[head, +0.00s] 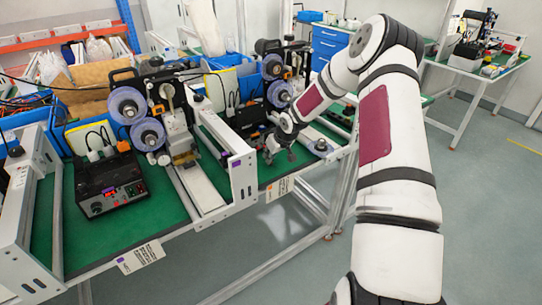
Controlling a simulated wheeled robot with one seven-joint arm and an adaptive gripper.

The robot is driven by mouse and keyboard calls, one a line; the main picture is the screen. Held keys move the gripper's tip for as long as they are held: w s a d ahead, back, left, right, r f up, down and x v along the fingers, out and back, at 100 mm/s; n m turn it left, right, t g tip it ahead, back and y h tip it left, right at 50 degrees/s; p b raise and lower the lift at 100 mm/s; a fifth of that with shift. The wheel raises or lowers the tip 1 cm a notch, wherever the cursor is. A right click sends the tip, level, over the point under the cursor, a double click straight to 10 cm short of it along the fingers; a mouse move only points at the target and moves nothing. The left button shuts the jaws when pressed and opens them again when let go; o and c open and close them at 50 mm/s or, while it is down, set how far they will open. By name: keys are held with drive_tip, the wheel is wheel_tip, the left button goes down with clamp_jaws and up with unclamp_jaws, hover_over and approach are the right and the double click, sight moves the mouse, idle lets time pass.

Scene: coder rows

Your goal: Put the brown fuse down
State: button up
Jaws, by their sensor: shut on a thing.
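My gripper (279,156) is at the end of my arm, pointing down over the green table top (267,175) of the farther bench section. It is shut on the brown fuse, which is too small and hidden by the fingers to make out. I cannot tell whether the fuse touches the table.
A coder machine with blue-grey reels (127,105) stands left of my gripper, and a second one (279,94) stands just behind it. A white frame plate (243,177) rises at the left. A round part (321,145) lies at the right. A black control box (109,185) sits on the near section.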

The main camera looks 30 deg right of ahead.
drive_tip(key=o, duration=0.8)
drive_tip(key=shift+f, duration=0.1)
drive_tip(key=shift+c, duration=0.2)
drive_tip(key=p+v, duration=0.1)
drive_tip(key=v, duration=1.1)
drive_tip(key=s+a+r+g+h, duration=0.1)
drive_tip(key=s+a+r, duration=0.7)
drive_tip(key=r, duration=0.2)
drive_tip(key=s+a+r+g+h, duration=0.1)
drive_tip(key=s+a+r+h, duration=0.1)
drive_tip(key=s+a+r, duration=0.65)
drive_tip(key=s+a+r+y, duration=0.1)
drive_tip(key=s+a+r, duration=0.2)
drive_tip(key=s, duration=0.6)
drive_tip(key=s+a+r+t+y, duration=0.1)
drive_tip(key=s+a+r, duration=0.2)
drive_tip(key=s+a, duration=0.2)
drive_tip(key=s, duration=0.3)
drive_tip(key=shift+s+y, duration=0.35)
drive_tip(key=shift+y, duration=0.05)
